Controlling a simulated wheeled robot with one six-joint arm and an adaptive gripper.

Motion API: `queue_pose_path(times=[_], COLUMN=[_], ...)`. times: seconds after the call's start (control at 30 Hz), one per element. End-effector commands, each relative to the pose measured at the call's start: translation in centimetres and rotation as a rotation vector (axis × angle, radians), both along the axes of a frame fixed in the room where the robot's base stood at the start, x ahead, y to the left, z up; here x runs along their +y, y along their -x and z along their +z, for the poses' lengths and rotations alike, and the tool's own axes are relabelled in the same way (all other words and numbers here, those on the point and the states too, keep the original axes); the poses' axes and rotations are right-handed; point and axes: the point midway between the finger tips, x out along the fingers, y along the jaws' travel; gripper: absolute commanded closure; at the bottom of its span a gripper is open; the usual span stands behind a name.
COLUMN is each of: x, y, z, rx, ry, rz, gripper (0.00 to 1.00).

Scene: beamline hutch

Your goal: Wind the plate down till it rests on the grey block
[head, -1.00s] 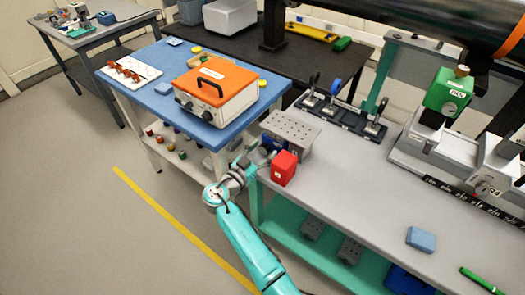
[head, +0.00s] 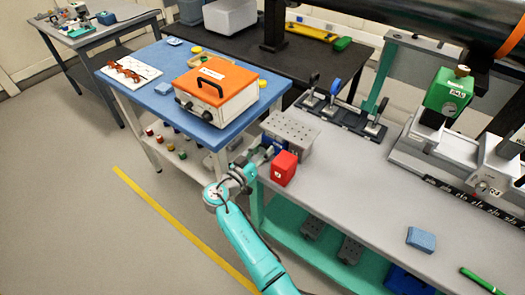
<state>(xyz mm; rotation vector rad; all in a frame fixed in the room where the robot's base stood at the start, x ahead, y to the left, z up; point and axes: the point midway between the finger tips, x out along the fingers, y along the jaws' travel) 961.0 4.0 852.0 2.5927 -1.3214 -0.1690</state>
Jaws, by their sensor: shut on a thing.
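The plate (head: 291,130) is a light grey, perforated top, roughly level, at the left end of the grey bench. A lift mechanism under it shows only as a small dark blue part (head: 268,143). My gripper (head: 262,153) is at the plate's front left side, just below its level, shut on what looks like the lift's knob. The knob itself is mostly hidden by the gripper. I cannot make out the grey block or any gap between it and the plate; that area is hidden from this side.
A red block (head: 284,168) stands right beside my gripper, in front of the plate. A row of clamps on a black base (head: 343,119) is behind to the right. A blue block (head: 421,239) lies farther right. The bench middle (head: 350,190) is clear.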

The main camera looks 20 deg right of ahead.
Motion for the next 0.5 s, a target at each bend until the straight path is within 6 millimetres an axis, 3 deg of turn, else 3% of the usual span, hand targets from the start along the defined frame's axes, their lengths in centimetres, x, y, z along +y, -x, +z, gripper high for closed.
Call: queue_pose_path(times=[0.5], x=[0.06], y=[-0.07], z=[-0.01], rx=[0.181], ry=[0.131], rz=[0.001], gripper=[0.93])
